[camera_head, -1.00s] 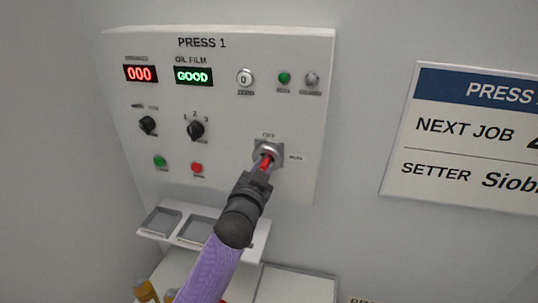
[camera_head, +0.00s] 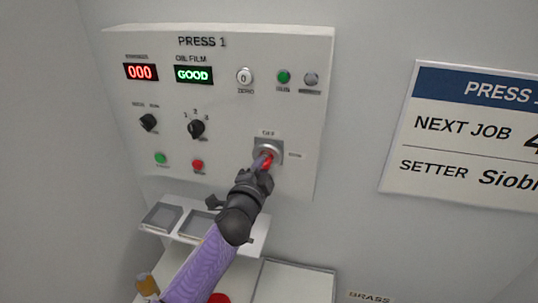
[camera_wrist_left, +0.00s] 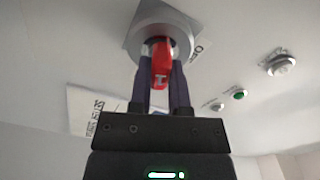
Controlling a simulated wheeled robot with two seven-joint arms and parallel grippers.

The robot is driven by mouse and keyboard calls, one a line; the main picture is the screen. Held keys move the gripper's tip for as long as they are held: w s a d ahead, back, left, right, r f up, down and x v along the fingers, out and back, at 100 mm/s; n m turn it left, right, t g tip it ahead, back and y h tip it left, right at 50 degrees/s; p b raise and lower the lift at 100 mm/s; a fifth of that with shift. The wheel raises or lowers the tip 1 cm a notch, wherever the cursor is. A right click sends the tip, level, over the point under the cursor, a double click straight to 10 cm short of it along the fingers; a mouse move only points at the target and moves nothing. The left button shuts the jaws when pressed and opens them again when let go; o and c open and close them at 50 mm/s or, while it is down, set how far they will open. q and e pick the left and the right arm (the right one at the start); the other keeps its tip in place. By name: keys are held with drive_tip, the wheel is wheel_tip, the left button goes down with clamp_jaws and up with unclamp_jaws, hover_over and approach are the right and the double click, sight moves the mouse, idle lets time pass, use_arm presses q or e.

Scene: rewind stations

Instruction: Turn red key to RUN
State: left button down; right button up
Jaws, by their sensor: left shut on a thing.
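The red key (camera_head: 267,160) sits in a round metal lock on the PRESS 1 panel, with OFF marked above the lock and a small label to its right. My left gripper (camera_head: 262,165) is shut on the key's bow. In the left wrist view the red key (camera_wrist_left: 161,64) stands between the two fingers of my left gripper (camera_wrist_left: 160,75), in front of the metal lock collar (camera_wrist_left: 160,30). The gripper partly hides the key in the head view. My right gripper is not in view.
The PRESS 1 panel (camera_head: 230,115) carries red and green displays, two black knobs and several buttons. A tray shelf (camera_head: 256,233) juts out below, close to my left arm. A sign (camera_head: 460,140) is on the wall at right.

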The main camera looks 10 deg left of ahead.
use_arm(q)
drive_tip(key=m+p, duration=0.1)
drive_tip(key=m, duration=0.5)
drive_tip(key=c, duration=0.5)
unclamp_jaws()
drive_tip(key=s, duration=0.9)
drive_tip(key=s+a+f+n+g+b, duration=0.2)
drive_tip(key=s+f+n+g+b, duration=0.3)
drive_tip(key=f, duration=1)
drive_tip(key=s+a+f+n+g+y+b, duration=0.1)
drive_tip(key=s+f+b, duration=0.2)
drive_tip(key=f+b, duration=0.85)
drive_tip(key=s+a+f+n+g+b, duration=0.1)
drive_tip(key=s+a+f+n+g, duration=0.2)
drive_tip(key=f, duration=1.7)
drive_tip(key=s+f+n+g+b, duration=0.4)
drive_tip(key=s+f+b, duration=0.2)
drive_tip(key=s+f, duration=0.7)
drive_tip(key=s+d+f+n+g+b, duration=0.1)
drive_tip(key=s+f+n+g+b, duration=0.3)
drive_tip(key=s+f, duration=0.9)
drive_tip(key=s+b, duration=0.3)
drive_tip(key=s, duration=0.2)
drive_tip(key=shift+f+n+g+b, duration=0.2)
drive_tip(key=shift+n+g+b, duration=0.1)
drive_tip(key=shift+n, duration=0.1)
